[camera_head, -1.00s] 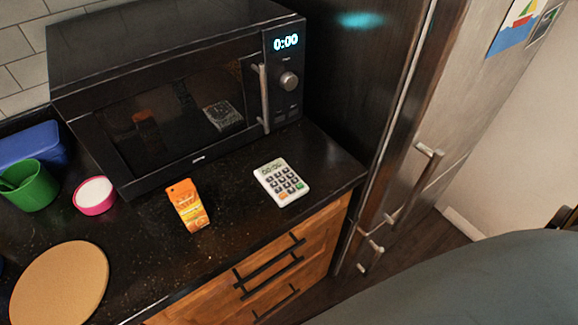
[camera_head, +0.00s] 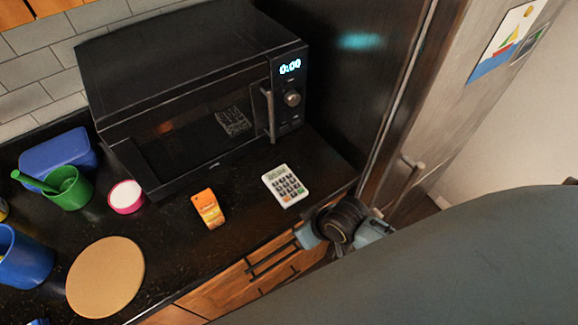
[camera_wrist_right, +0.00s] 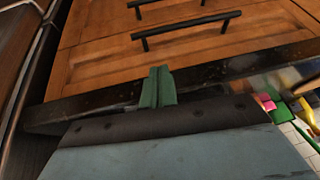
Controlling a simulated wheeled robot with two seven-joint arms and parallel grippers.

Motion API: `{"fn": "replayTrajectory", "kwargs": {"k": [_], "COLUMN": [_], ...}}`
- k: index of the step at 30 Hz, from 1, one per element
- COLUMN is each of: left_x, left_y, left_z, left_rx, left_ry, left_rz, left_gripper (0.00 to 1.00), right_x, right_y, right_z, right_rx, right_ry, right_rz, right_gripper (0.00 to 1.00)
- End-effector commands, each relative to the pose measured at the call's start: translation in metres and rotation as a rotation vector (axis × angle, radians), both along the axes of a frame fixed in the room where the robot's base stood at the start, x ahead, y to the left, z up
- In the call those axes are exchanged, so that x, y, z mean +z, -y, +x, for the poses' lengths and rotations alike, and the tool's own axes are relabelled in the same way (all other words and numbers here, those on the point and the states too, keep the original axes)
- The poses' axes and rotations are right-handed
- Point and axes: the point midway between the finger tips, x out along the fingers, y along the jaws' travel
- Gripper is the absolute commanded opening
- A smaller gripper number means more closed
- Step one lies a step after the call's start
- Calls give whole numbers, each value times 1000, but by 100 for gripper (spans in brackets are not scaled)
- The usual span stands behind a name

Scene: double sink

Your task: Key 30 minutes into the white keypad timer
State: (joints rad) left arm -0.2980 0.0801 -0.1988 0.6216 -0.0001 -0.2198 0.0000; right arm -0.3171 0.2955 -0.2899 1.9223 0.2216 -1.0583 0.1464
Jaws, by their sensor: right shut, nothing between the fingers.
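The white keypad timer (camera_head: 285,186) lies face up on the dark counter in front of the microwave, in the head view. It has dark keys, an orange key and a green key at its lower edge, and a small grey display too small to read surely. My right gripper (camera_wrist_right: 158,87) shows in the right wrist view with its green fingers shut together and empty, in front of the counter's edge and wooden drawers. In the head view, part of my right arm is beside the counter's front edge, lower right of the timer and apart from it. My left gripper is out of view.
A black microwave (camera_head: 200,85) showing 0:00 stands behind the timer. An orange carton (camera_head: 208,209) lies to the timer's left. A pink bowl (camera_head: 126,197), green cup (camera_head: 70,188), blue cup (camera_head: 24,258) and round board (camera_head: 105,278) are farther left. A steel fridge (camera_head: 440,110) stands right.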

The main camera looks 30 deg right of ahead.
Motion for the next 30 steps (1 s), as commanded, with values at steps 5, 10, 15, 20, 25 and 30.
{"fn": "replayTrajectory", "kwargs": {"k": [5, 10, 15, 20, 25, 30], "left_x": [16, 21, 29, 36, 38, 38], "left_y": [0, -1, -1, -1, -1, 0], "left_z": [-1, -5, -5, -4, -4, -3], "left_rx": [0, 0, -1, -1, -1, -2], "left_ry": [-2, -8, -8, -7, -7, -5], "left_rz": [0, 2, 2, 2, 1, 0], "left_gripper": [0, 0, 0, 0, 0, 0], "right_x": [58, 82, 112, 139, 155, 156], "right_y": [-13, -23, -13, 16, 37, 40], "right_z": [11, 52, 88, 118, 133, 135], "right_rx": [39, 68, 42, -45, -120, -134], "right_ry": [43, 99, 108, 92, 80, 77], "right_rz": [38, 163, 285, 379, 435, 446], "right_gripper": [0, 0, 0, 0, 0, 0]}}
